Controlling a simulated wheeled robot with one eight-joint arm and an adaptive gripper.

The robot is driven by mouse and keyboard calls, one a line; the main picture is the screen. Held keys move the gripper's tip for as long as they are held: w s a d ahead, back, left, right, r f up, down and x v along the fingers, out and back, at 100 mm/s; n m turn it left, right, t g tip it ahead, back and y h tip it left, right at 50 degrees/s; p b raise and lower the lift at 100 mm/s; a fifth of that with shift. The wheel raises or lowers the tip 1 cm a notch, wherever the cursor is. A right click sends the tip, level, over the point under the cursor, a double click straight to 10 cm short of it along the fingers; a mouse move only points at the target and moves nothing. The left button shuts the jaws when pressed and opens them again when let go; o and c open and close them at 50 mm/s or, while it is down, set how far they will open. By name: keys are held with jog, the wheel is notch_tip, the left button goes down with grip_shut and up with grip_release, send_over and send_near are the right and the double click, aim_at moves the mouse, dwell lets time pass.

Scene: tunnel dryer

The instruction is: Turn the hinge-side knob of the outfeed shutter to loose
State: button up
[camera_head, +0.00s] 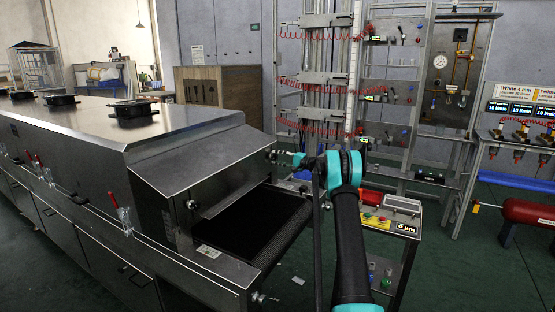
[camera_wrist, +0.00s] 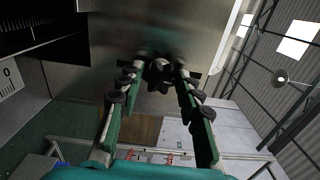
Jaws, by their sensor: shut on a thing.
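The outfeed shutter (camera_head: 235,182) is the metal panel at the near end of the steel dryer (camera_head: 150,165), above the dark mouth of the belt. One dark knob (camera_head: 192,205) sits at its left side, free of my gripper. Another knob (camera_head: 270,155) is at its right side, and my gripper (camera_head: 288,158) reaches it from the right. In the wrist view my gripper (camera_wrist: 159,76) has its two green fingers closed around this dark knob (camera_wrist: 161,66). The fingertips partly hide the knob, and its turn position cannot be read. I cannot tell which side carries the hinge.
The mesh belt (camera_head: 250,222) juts out below the shutter. A trolley with a red and yellow box (camera_head: 375,222) stands just right of my arm. Racks with red coiled hoses (camera_head: 310,130) stand behind. Green floor (camera_head: 460,260) is open at the right.

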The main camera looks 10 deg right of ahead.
jog(key=n, duration=0.4)
jog(key=shift+n, duration=0.4)
jog(key=n, duration=0.4)
jog(key=shift+f+n, duration=0.1)
jog(key=shift+n, duration=0.2)
jog(key=o, duration=1.2)
jog(key=v, duration=1.2)
